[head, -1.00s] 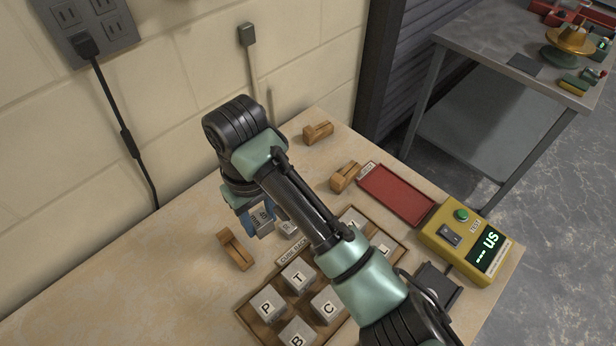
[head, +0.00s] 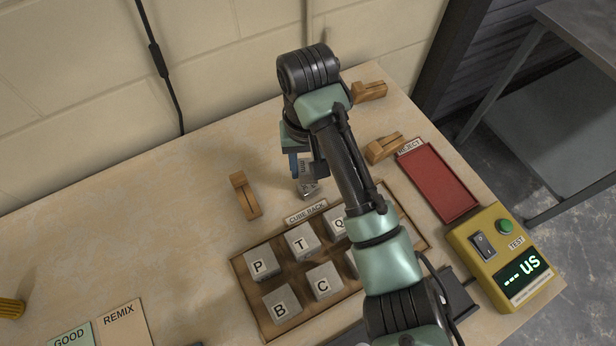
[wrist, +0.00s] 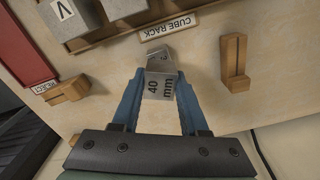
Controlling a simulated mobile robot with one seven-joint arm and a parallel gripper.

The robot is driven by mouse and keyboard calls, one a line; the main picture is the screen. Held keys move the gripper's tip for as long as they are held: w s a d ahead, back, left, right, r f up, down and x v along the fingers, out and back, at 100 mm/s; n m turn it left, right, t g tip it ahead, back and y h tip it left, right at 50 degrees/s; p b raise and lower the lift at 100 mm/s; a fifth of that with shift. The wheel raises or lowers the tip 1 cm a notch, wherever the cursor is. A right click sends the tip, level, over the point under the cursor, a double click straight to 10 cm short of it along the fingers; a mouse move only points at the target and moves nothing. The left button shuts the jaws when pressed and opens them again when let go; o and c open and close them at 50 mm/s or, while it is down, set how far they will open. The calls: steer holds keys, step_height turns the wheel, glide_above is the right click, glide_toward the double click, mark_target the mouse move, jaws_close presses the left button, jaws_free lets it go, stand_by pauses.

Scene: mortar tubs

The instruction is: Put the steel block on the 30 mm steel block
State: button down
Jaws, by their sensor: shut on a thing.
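My gripper (wrist: 160,90) has blue fingers and is shut on a steel block (wrist: 159,86) marked "40 mm". In the head view my gripper (head: 303,166) and the held steel block (head: 306,174) are partly hidden by my arm. A second, smaller-looking steel block (head: 309,191) lies on the bench just below the held one, behind the cube rack. In the wrist view this second block (wrist: 159,57) shows just beyond the held block, partly covered by it. Its marking is not readable. I cannot tell whether the two blocks touch.
The cube rack (head: 241,282) with several lettered cubes is close in front. Wooden holders stand left (head: 245,195) and right (head: 384,148), with another behind (head: 369,92). A red reject tray (head: 438,182) and yellow tester (head: 503,256) are at right. The bench at left is mostly clear.

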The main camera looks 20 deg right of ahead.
mark_target(308, 177)
steer(key=shift+f+b, duration=0.4)
steer(key=shift+f, duration=1.3)
steer(key=shift+f, duration=0.1)
steer(key=shift+c, duration=2.2)
jaws_free()
step_height(308, 177, up, 12)
steer(key=p, duration=0.7)
